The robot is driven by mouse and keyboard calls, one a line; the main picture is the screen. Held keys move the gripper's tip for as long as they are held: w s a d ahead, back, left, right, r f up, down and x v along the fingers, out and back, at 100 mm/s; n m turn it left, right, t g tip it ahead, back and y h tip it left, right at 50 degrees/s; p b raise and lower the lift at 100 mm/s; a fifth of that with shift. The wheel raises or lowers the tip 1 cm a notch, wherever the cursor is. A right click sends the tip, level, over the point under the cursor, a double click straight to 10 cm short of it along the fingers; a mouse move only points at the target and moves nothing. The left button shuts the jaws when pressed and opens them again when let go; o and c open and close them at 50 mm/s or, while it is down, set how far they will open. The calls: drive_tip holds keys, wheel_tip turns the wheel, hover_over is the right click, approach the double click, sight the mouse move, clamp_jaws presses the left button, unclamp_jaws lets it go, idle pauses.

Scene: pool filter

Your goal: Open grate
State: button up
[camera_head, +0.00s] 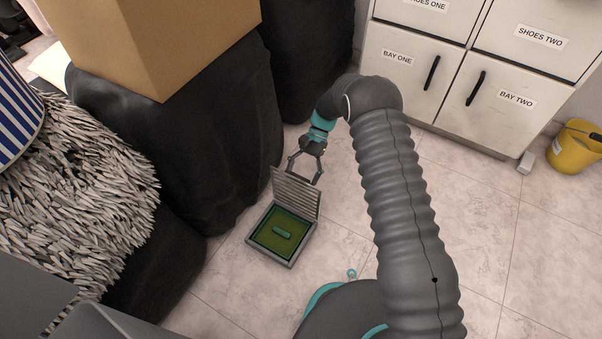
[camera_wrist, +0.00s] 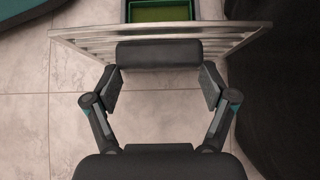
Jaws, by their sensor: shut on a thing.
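The grate (camera_head: 297,196) is a slatted grey panel, standing raised and tilted at the far edge of a square grey floor frame (camera_head: 266,256). Inside the frame is green water or a green bottom with a small dark green bar (camera_head: 282,232). My gripper (camera_head: 305,173) is at the grate's upper edge, with its fingers spread wide. In the wrist view, my gripper (camera_wrist: 161,82) has its fingers at both ends of a dark block (camera_wrist: 160,55) on the grate (camera_wrist: 235,35), which looks like its handle. Exact finger contact is hard to see.
White cabinets (camera_head: 455,85) and a yellow bucket (camera_head: 572,150) stand at the back right. Tiled floor right of the frame is mostly clear.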

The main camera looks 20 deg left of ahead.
drive_tip(key=shift+w+f, duration=0.1)
drive_tip(key=shift+f, duration=0.05)
drive_tip(key=o, duration=1.5)
drive_tip(key=v, duration=1.2)
